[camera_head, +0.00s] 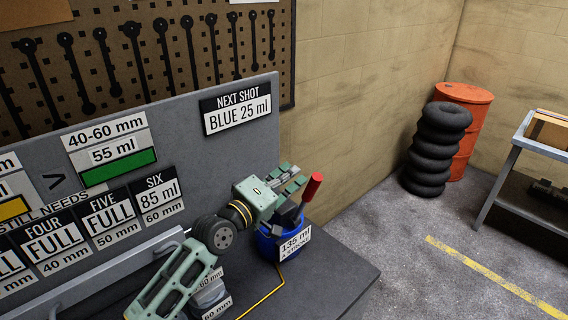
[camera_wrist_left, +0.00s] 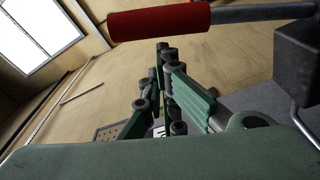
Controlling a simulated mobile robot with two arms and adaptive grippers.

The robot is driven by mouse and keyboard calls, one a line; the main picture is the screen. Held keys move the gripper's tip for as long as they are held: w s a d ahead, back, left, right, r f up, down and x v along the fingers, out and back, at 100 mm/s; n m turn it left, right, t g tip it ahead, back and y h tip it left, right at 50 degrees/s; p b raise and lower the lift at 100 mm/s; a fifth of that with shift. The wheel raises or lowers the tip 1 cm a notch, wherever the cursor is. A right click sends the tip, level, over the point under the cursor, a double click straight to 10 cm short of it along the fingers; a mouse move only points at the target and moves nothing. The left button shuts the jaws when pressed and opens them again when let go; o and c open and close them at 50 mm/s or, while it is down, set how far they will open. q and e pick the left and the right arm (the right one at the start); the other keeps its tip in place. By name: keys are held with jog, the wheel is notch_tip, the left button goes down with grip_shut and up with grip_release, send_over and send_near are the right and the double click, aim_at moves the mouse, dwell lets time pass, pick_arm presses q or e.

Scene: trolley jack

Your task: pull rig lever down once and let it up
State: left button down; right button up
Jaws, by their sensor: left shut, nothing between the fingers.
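The lever stands up, tilted slightly right. My left gripper (camera_head: 290,178) is shut and empty, just left of the red handle at about its height. In the left wrist view, the red handle (camera_wrist_left: 160,22) crosses the top of the picture, beyond the closed fingers (camera_wrist_left: 164,75), with none of it between them. Whether a finger touches the handle cannot be told. My gripper's body hides part of the pump. My right gripper is not in view.
A grey panel (camera_head: 180,115) with a "NEXT SHOT BLUE 25 ml" sign (camera_head: 236,107) stands behind the arm. A grey bench top (camera_head: 335,270) lies below. Stacked tyres (camera_head: 437,150), an orange drum (camera_head: 470,125) and a side table (camera_head: 530,147) stand far right.

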pick_arm(q)
jog(key=shift+d+f, duration=0.1)
jog(key=shift+f, duration=0.05)
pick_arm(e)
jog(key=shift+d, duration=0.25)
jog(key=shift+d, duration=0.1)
pick_arm(q)
jog(key=shift+s, duration=0.1)
